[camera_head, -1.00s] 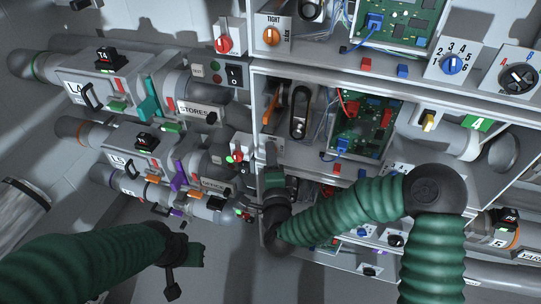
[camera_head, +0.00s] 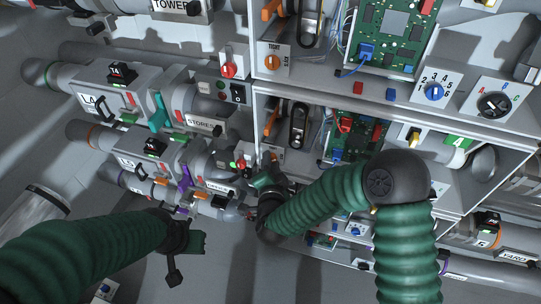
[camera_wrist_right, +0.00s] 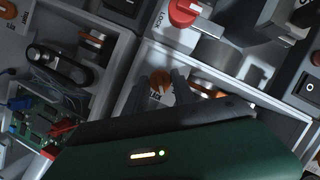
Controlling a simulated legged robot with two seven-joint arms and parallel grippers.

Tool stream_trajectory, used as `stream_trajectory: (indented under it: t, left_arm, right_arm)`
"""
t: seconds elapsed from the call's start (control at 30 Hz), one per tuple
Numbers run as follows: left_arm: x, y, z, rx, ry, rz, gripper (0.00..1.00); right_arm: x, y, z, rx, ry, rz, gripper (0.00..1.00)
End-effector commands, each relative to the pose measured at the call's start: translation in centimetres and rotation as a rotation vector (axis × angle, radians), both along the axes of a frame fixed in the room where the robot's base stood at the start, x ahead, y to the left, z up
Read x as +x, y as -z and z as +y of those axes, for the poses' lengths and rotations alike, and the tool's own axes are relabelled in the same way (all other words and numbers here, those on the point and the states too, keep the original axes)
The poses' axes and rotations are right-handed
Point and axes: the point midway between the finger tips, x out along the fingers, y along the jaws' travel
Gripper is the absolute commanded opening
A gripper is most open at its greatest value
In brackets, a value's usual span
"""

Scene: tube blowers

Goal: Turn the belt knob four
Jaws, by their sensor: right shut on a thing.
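An orange knob (camera_wrist_right: 158,83) on a white plate sits between the two fingers of my right gripper (camera_wrist_right: 160,95) in the right wrist view. The right gripper is shut on it. In the head view the right gripper (camera_head: 266,172) is at the left edge of the lower cabinet bay and hides this knob. A similar orange knob (camera_head: 272,62), on a plate marked TIGHT, is on the bay above, untouched. My left gripper (camera_head: 188,242) hangs empty at lower left, away from the panels; its finger gap is unclear.
A red knob (camera_wrist_right: 184,12) on a LOCK plate is close to the right gripper. Blue number dial (camera_head: 433,91) and black lettered dial (camera_head: 494,104) are at right. A circuit board (camera_head: 358,135) is in the lower bay. Labelled tubes (camera_head: 110,103) run at left.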

Motion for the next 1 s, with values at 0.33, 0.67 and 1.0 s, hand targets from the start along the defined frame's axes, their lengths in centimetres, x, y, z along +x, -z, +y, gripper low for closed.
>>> stream_trajectory:
  t: [0.33,0.67,1.0]
  left_arm:
    - [0.0,-4.7,0.0,0.0,0.0,0.0,0.0]
    - [0.0,-8.2,0.0,0.0,0.0,0.0,0.0]
    - [0.0,-10.4,0.0,0.0,0.0,0.0,0.0]
  right_arm:
    - [0.1,-0.8,0.1,-0.312,0.005,0.101,0.0]
    - [0.2,-0.9,0.3,-0.6,0.003,0.194,0.0]
    - [0.3,-0.7,0.5,-0.812,0.004,0.26,0.0]
